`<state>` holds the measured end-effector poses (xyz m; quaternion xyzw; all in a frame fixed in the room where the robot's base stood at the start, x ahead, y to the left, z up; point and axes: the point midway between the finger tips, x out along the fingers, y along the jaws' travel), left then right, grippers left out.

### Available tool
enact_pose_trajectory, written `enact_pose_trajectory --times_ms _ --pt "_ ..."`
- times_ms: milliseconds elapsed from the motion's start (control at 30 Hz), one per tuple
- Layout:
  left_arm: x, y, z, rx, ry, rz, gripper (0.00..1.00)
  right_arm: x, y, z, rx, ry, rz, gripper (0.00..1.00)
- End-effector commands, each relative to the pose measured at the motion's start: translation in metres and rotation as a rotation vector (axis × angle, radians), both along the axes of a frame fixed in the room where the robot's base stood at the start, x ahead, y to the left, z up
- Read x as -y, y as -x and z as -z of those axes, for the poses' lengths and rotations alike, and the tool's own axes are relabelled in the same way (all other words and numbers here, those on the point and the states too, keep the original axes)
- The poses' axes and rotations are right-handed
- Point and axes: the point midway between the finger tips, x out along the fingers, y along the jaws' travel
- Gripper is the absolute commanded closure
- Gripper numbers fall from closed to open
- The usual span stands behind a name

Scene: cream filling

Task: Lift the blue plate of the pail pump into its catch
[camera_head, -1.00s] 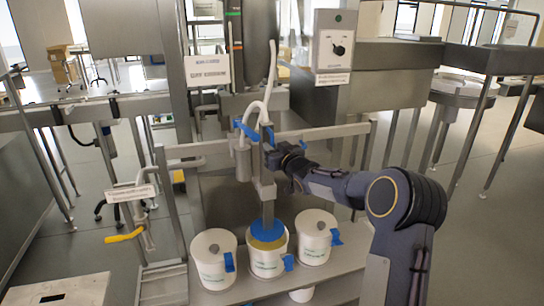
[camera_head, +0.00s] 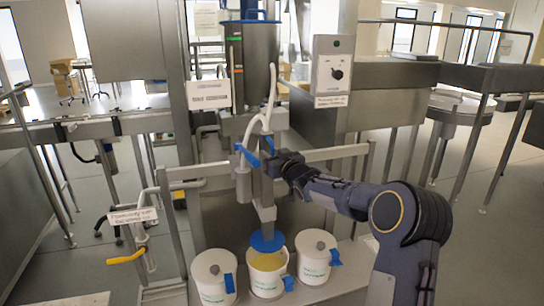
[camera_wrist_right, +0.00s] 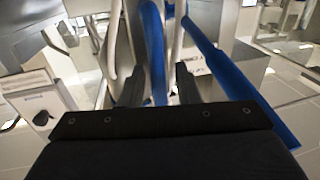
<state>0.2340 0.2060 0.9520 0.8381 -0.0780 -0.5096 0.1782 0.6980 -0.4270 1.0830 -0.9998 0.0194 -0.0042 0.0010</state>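The blue plate (camera_head: 267,241) hangs level at the foot of the pump's grey stem (camera_head: 267,222), just above the mouth of the middle pail (camera_head: 266,284). Yellow cream shows inside that pail below it. My right gripper (camera_head: 274,164) is at the upper part of the pump, beside the white hose. In the right wrist view, a blue bar (camera_wrist_right: 154,45) runs between my fingers (camera_wrist_right: 158,88), which seem closed around it; the contact itself is partly hidden. I cannot make out the catch. My left gripper is not in view.
White lidded pails stand left (camera_head: 214,280) and right (camera_head: 317,258) of the middle one. A blue lever (camera_head: 247,156) and white hose (camera_head: 265,107) crowd the pump. A steel rail (camera_head: 325,153) runs behind. A control box (camera_head: 333,62) stands right.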

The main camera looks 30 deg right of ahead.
Motion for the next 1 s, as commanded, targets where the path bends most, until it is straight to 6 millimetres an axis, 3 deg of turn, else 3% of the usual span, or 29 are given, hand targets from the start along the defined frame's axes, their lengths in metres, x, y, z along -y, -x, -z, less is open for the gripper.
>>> enact_pose_trajectory --times_ms 267,500,700,1000 --pt "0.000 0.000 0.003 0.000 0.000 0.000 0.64 0.001 0.010 0.003 -0.004 0.001 0.001 0.70" --pt "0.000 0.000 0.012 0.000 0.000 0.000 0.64 -0.001 0.051 0.003 -0.004 0.001 0.002 0.70" --pt "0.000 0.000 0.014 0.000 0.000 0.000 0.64 -0.002 0.074 0.002 -0.003 0.001 0.002 0.70" --pt "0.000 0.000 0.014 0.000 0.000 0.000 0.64 -0.003 0.078 0.002 -0.003 -0.001 0.000 0.70"
